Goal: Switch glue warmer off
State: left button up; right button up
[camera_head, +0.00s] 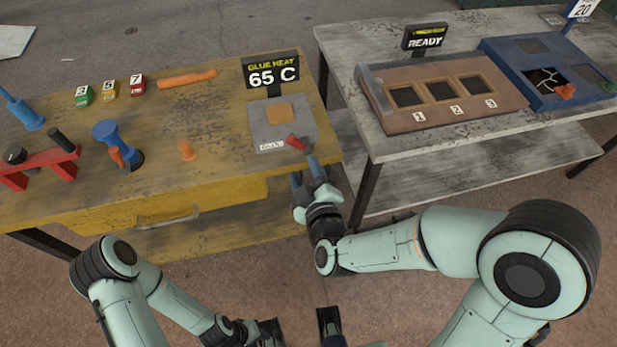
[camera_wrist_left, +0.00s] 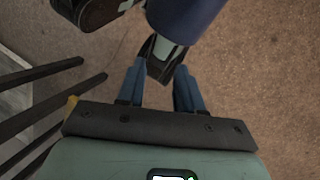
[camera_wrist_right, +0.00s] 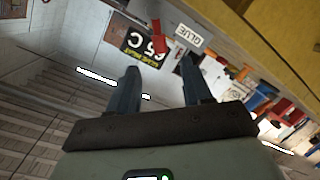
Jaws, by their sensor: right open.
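The glue warmer (camera_head: 262,116) is a grey plate with an orange square on the yellow bench. A small red switch lever (camera_head: 296,142) sits at its near right corner beside a white label. The display (camera_head: 272,73) behind it reads GLUE HEAT 65 C. My right gripper (camera_head: 308,178) is open and empty just in front of the lever, apart from it. In the right wrist view the red lever (camera_wrist_right: 157,36) shows beyond the gap between the fingers. My left gripper (camera_wrist_left: 158,85) is open and empty, low over the floor in front of the bench.
The yellow bench (camera_head: 215,120) also holds numbered cars (camera_head: 109,87), an orange bar (camera_head: 187,78), blue tools and a red stand (camera_head: 40,168). A grey bench (camera_head: 410,150) on the right carries a three-window tray (camera_head: 440,92) and a READY sign (camera_head: 425,40).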

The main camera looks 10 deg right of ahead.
pick_arm(q)
jog(key=shift+w+f+t+b, duration=0.15)
jog(key=shift+w+f+b, duration=0.1)
jog(key=shift+f+b, duration=0.35)
jog(key=shift+w+f+t+b, duration=0.1)
jog(key=shift+w+f+b, duration=0.1)
jog(key=shift+f+b, duration=0.45)
jog(key=shift+w+f+t+b, duration=0.15)
jog(key=shift+w+f+b, duration=0.1)
jog(key=shift+f+b, duration=0.35)
pick_arm(e)
jog(key=shift+v, duration=1.1)
jog(key=shift+f, duration=0.1)
